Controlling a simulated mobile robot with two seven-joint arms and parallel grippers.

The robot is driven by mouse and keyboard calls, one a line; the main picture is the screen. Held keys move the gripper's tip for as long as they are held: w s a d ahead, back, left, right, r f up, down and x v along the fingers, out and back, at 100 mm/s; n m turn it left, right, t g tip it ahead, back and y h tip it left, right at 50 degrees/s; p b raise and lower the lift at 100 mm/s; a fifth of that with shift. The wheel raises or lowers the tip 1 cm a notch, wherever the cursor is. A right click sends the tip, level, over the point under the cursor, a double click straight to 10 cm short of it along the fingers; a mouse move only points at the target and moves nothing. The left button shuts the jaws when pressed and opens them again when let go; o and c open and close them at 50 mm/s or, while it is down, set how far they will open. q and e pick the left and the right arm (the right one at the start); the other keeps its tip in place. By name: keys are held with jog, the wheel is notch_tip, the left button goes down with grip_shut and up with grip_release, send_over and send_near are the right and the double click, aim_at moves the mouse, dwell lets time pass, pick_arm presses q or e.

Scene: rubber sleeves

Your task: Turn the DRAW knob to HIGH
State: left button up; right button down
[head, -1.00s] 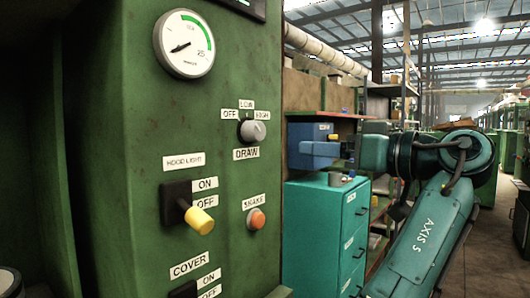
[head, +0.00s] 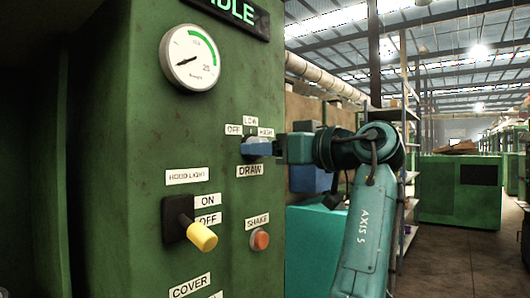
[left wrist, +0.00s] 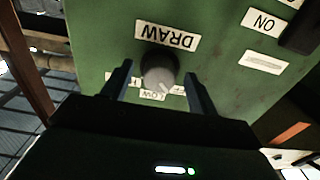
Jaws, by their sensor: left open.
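The DRAW knob (left wrist: 159,69) is a grey round knob on the green panel, and in the left wrist view it lies between my two fingers. The panel appears upside down there. A pale mark on the knob's face points down and slightly right, near the LOW label (left wrist: 152,96). My left gripper (head: 257,147) is open, with a finger on either side of the knob and gaps visible. In the head view its fingers cover most of the knob. The HIGH label (head: 266,132) is at the knob's upper right, the OFF label (head: 234,130) at its upper left. My right gripper is not in view.
A yellow-tipped HOOD LIGHT lever (head: 202,236) sticks out below left of the knob. An orange SHAKE button (head: 260,240) lies below it. A gauge (head: 193,58) is above. A teal cabinet (head: 312,250) stands behind at the right.

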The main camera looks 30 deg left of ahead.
pick_arm(q)
jog(key=shift+a, duration=0.4)
jog(key=shift+c, duration=0.2)
jog(key=c, duration=0.9)
